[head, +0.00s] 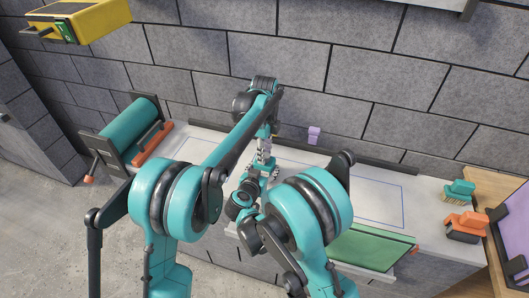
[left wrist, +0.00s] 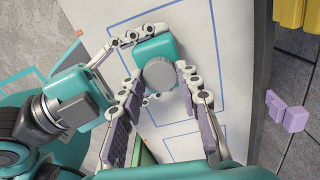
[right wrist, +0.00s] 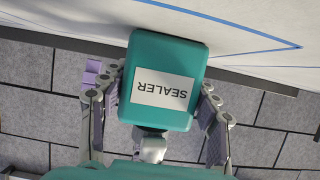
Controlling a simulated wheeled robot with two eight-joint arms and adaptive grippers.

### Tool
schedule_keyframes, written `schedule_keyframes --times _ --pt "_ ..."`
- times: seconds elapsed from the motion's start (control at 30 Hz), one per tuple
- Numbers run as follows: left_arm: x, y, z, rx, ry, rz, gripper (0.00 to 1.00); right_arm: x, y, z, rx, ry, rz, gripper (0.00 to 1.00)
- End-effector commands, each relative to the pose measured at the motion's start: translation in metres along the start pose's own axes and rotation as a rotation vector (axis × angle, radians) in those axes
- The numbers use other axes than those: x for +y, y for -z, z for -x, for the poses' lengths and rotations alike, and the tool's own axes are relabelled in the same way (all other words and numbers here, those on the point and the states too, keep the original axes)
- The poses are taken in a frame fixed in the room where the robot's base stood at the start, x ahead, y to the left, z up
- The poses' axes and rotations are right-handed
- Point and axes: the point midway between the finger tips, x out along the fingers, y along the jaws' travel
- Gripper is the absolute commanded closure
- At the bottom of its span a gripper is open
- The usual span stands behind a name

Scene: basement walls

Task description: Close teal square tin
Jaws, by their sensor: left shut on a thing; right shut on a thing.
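The teal square tin (right wrist: 166,80) with a white SEALER label is between the fingers of my right gripper (right wrist: 162,78), which is shut on it. In the left wrist view the tin (left wrist: 155,46) shows from its capped end, with a round grey cap (left wrist: 159,73) on that end. My left gripper (left wrist: 159,72) has its fingers on both sides of the cap and is shut on it. How tightly the cap sits cannot be told. In the head view the arms meet over the bench and mostly hide the tin.
The pale bench (head: 385,185) has blue outlined areas. A teal roller (head: 130,132) stands at its left end. A green panel (head: 365,247) is at the front. Teal and orange brushes (head: 460,192) lie at the right. A lilac block (head: 314,135) is by the wall.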

Motion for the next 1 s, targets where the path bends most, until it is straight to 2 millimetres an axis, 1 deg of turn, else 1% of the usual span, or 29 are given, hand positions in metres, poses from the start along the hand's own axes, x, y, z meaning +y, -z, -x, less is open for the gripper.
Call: schedule_keyframes --times 0.03,0.2,0.3,0.4,0.5,0.57,0.87,0.9,0.93,0.97,1.0 --pt "-0.0001 -0.0001 0.0003 0.000 0.000 -0.112 0.80 -0.0001 -0.0004 -0.0001 -0.001 0.000 -0.001 1.00" --pt "-0.0002 -0.0002 0.0001 0.000 0.000 -0.529 0.80 -0.0001 -0.0004 -0.0001 -0.001 0.000 -0.001 1.00" --pt "-0.0002 -0.0002 0.0000 0.000 0.000 -0.754 0.80 0.0000 -0.0005 -0.0001 -0.001 0.000 -0.001 1.00" --pt "-0.0002 -0.0002 -0.0001 0.000 0.000 -0.929 0.80 0.0000 -0.0005 -0.0001 -0.001 0.000 -0.001 1.00" --pt "-0.0002 -0.0002 -0.0001 0.000 0.000 -1.035 0.80 -0.0001 -0.0005 0.0000 -0.001 0.000 -0.001 1.00" --pt "-0.0003 -0.0002 -0.0001 0.000 0.000 -1.067 0.80 0.0000 -0.0005 0.0000 -0.002 0.000 -0.001 1.00" --pt "-0.0002 -0.0002 -0.0001 0.000 0.000 -1.081 0.80 0.0000 -0.0006 0.0000 -0.002 0.000 -0.001 1.00" --pt "-0.0003 -0.0002 -0.0001 0.000 0.000 -1.080 0.56 0.0000 -0.0006 0.0000 -0.002 0.000 -0.001 1.00" --pt "-0.0002 -0.0002 -0.0001 0.000 0.000 -1.080 0.48 0.0000 -0.0006 0.0000 -0.002 0.000 -0.001 1.00" --pt "-0.0002 -0.0002 -0.0002 0.000 0.000 -1.080 0.46 0.0000 -0.0006 0.0000 -0.002 0.000 -0.001 1.00" --pt "-0.0002 -0.0001 -0.0002 0.000 0.000 -1.080 0.46 0.0000 -0.0006 0.0000 -0.002 0.000 -0.001 1.00"
